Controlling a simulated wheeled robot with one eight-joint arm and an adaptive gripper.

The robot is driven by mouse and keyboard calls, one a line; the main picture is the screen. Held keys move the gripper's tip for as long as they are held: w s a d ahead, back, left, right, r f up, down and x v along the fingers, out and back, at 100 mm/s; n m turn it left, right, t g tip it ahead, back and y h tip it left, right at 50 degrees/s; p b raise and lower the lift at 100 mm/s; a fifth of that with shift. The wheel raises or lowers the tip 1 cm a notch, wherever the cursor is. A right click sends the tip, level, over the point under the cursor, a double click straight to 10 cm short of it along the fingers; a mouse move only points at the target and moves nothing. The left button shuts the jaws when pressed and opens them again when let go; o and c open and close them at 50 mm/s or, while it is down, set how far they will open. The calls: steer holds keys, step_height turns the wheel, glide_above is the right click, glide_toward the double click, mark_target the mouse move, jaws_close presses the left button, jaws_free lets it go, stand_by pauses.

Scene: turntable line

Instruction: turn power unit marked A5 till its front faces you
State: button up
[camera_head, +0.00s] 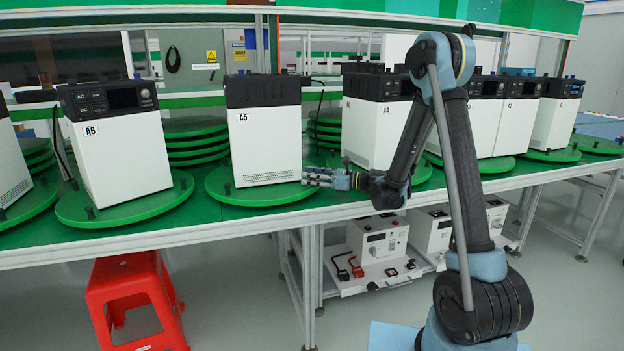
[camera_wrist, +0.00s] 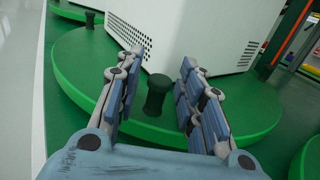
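The power unit marked A5 (camera_head: 264,135) is a white box with a plain dark top, upright on a round green turntable (camera_head: 222,190). The side towards me carries the A5 label and low vent slots; no display or buttons show on it. My gripper (camera_head: 318,177) is at the turntable's right edge, beside the unit's lower right corner. In the wrist view, my open gripper (camera_wrist: 157,92) has one finger on each side of a black peg (camera_wrist: 157,95) standing on the turntable (camera_wrist: 75,70). The unit's white walls and vents (camera_wrist: 190,30) rise behind it; contact with the peg cannot be told.
Unit A6 (camera_head: 118,150) stands on its own turntable to the left, its display visible. Unit A4 (camera_head: 372,132) stands on a turntable to the right, partly behind my arm. Stacked green discs (camera_head: 195,140) lie behind. A red stool (camera_head: 135,290) stands below the bench.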

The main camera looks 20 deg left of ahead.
jaws_close()
steer(key=w, duration=0.5)
steer(key=shift+w+d, duration=0.3)
steer(key=shift+w, duration=0.05)
jaws_free()
steer(key=d, duration=1.2)
steer(key=shift+s+f, duration=0.1)
steer(key=shift+s, duration=0.15)
steer(key=shift+c, duration=0.5)
